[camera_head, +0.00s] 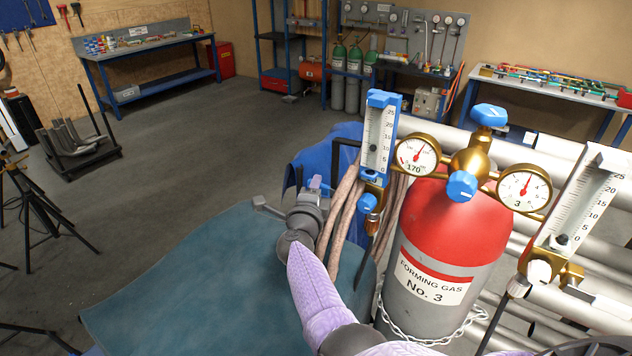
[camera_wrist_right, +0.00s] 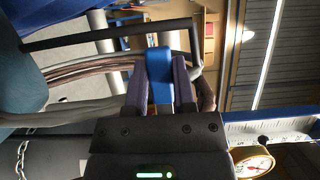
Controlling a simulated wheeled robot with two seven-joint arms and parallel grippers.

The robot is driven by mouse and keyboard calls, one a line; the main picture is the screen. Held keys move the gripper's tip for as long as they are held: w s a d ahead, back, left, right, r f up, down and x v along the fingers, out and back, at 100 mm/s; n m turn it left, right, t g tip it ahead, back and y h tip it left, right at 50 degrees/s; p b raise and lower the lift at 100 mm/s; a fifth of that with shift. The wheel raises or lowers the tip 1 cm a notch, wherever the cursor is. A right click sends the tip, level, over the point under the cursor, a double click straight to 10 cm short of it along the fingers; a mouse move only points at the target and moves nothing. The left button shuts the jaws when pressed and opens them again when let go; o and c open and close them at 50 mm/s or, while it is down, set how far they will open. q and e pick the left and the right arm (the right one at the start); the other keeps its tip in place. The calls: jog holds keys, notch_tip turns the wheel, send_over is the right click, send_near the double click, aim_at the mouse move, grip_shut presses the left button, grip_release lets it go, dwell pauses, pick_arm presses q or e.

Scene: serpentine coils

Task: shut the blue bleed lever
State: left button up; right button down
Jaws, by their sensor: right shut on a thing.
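My right gripper (camera_wrist_right: 159,80) is shut on the blue bleed lever (camera_wrist_right: 159,64), which sits between its two purple fingers in the right wrist view. In the head view the right gripper (camera_head: 316,186) is by the hoses, left of the blue-framed flowmeter (camera_head: 380,135). The lever itself is hard to make out there, mostly hidden by the gripper. How far the lever is turned cannot be told. My left gripper is not in view.
Pinkish hoses (camera_head: 346,215) hang just right of the gripper. The red-topped forming gas cylinder (camera_head: 455,225), its brass gauges (camera_head: 418,155) and a white flowmeter (camera_head: 582,200) stand to the right. A teal sheet (camera_head: 190,285) lies at left. Open floor lies beyond.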

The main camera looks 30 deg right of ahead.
jog(key=shift+f, duration=0.1)
dwell(0.4)
jog(key=shift+c, duration=2.2)
grip_release()
jog(key=p+v, duration=0.5)
jog(key=v, duration=0.5)
jog(key=shift+p, duration=0.35)
